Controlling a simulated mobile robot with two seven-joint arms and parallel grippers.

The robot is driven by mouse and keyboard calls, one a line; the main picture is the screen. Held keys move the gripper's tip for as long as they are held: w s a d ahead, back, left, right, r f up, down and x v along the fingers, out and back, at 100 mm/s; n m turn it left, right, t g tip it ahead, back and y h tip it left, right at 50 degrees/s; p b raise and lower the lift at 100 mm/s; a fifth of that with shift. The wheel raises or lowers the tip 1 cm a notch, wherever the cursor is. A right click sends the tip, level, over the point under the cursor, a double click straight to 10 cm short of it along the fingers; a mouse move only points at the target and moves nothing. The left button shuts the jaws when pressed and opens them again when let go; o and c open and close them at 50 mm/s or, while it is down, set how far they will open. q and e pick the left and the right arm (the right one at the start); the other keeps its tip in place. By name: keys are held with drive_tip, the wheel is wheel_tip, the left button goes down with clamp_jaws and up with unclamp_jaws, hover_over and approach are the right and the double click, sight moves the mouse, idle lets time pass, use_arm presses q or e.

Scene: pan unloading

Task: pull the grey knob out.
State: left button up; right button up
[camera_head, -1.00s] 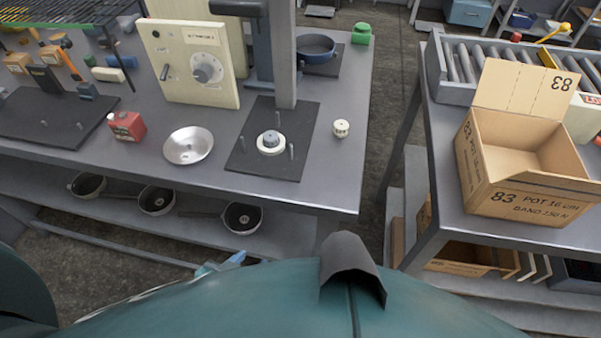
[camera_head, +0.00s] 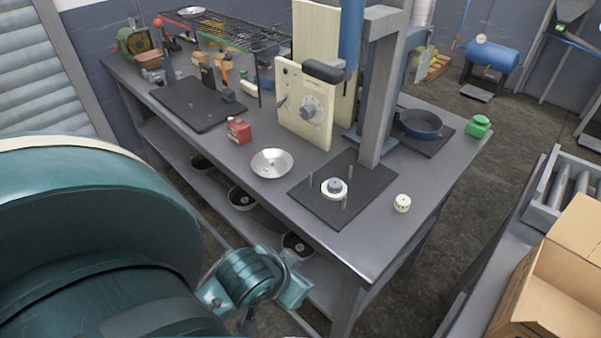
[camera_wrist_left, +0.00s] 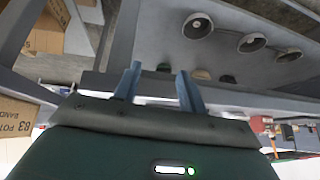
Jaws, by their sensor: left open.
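A round grey knob (camera_head: 312,109) is on the front of a cream panel (camera_head: 290,125) standing on the workbench. A second small grey knob-like piece (camera_head: 334,184) sits in a white ring on a black mat (camera_head: 310,207) with thin upright pins. I cannot tell from the frames which one the task names. My left gripper (camera_wrist_left: 157,88) is open and empty in the left wrist view, its two blue-grey fingers spread. In the head view my left arm is low, in front of the bench and away from both knobs; its fingers are not clear there. My right gripper is not in view.
A grey column (camera_head: 380,85) stands beside the panel. A metal bowl (camera_head: 271,163), red canister (camera_head: 239,131), cream cap (camera_head: 402,203) and blue pan (camera_head: 420,124) are on the bench. Dark pans lie on the shelf below. A cardboard box (camera_head: 555,280) stands at right.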

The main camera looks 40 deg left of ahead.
use_arm(q)
drive_tip(key=w+a+r+n+t+y, duration=0.1)
drive_tip(key=w+a+r+t, duration=0.2)
drive_tip(key=w+r, duration=0.1)
drive_tip(key=t, duration=0.4)
approach(335, 183)
drive_tip(key=shift+n, duration=0.4)
drive_tip(key=p+x, duration=0.1)
drive_tip(key=x, duration=0.6)
drive_tip(key=shift+w+f, duration=0.2)
drive_tip(key=shift+w, duration=0.15)
drive_tip(key=shift+c, duration=0.4)
drive_tip(key=c, duration=0.7)
